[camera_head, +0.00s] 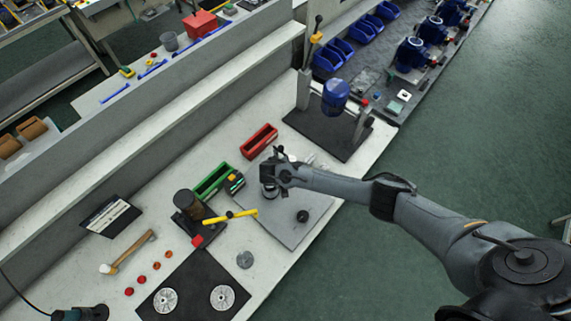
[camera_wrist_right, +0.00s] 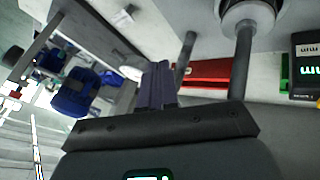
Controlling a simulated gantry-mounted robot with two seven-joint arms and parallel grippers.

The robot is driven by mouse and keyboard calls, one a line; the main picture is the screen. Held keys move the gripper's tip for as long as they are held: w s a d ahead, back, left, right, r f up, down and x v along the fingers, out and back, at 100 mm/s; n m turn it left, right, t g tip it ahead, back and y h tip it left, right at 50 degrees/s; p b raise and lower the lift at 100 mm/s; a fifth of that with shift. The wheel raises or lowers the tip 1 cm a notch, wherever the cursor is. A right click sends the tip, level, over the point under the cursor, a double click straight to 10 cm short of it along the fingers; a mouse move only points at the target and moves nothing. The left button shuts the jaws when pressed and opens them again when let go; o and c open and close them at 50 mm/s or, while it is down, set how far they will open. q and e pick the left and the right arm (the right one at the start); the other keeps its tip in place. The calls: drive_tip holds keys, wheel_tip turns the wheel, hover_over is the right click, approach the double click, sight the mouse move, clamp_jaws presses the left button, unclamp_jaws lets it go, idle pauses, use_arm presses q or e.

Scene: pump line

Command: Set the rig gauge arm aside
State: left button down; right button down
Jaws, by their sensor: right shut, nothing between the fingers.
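My right arm reaches in from the right in the head view. Its gripper (camera_head: 279,158) is over the grey plate (camera_head: 312,226), beside the red bin. In the right wrist view its fingers (camera_wrist_right: 158,84) are together with nothing between them. Below the gripper is a round dark and silver part (camera_head: 270,191), partly hidden by it. In the right wrist view a silver round piece (camera_wrist_right: 250,14) and a grey post (camera_wrist_right: 242,62) stand close to the fingers. I cannot tell which part is the rig gauge arm. My left gripper is not in view.
A red bin (camera_head: 259,141) and a green bin (camera_head: 212,181) stand behind the plate. A dark cylinder fixture (camera_head: 188,204) with a yellow bar (camera_head: 232,216) is at the left. A small black knob (camera_head: 302,216) lies on the plate.

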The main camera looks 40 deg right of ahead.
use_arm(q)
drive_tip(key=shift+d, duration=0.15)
use_arm(e)
drive_tip(key=shift+d, duration=0.1)
idle(0.4)
